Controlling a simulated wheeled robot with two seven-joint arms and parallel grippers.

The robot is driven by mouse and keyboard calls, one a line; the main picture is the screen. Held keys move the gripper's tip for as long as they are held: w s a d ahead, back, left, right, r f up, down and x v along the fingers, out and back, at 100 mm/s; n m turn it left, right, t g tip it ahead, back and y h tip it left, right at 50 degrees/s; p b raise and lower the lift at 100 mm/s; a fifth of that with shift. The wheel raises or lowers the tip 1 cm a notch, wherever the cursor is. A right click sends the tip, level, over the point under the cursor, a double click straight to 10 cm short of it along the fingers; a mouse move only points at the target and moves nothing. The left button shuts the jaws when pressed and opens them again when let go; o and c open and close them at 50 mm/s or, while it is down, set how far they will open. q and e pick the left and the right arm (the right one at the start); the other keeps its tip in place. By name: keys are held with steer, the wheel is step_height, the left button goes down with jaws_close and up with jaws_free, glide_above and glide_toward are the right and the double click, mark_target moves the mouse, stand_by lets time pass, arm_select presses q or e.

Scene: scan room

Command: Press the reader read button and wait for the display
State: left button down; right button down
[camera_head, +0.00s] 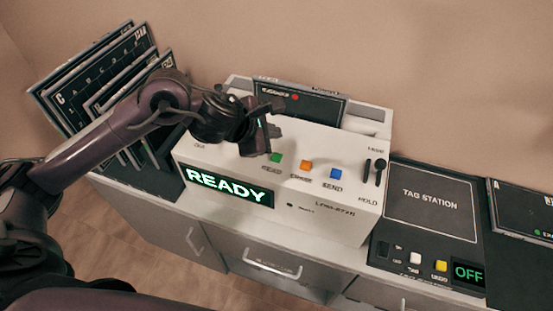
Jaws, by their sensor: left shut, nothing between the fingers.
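The reader (320,155) is a white box on the counter, with a dark plate in the slot at its back. Its display (230,187) shows READY in bright letters. A green button (275,158), an orange button (306,164) and a blue button (336,174) sit in a row on top; their small labels are hard to read. My left gripper (265,146) is shut and empty, just behind and left of the green button. I cannot tell whether it touches the reader. My right gripper is not in view.
A rack of dark plates (100,75) stands at the left behind my left arm. Two black levers (378,172) stand at the reader's right end. The tag station (430,210) lies to the right, its small display (468,273) showing OFF. Drawers and handles are below the counter.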

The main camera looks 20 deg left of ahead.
mark_target(273, 159)
arm_select(q)
step_height(273, 159, down, 4)
steer(key=b, duration=0.3)
steer(key=shift+f, duration=0.2)
steer(key=shift+f+b, duration=0.35)
steer(key=shift+b, duration=0.15)
stand_by(0.8)
steer(key=shift+f, duration=0.1)
stand_by(0.4)
steer(key=shift+f+b, duration=0.3)
steer(key=shift+b, duration=0.25)
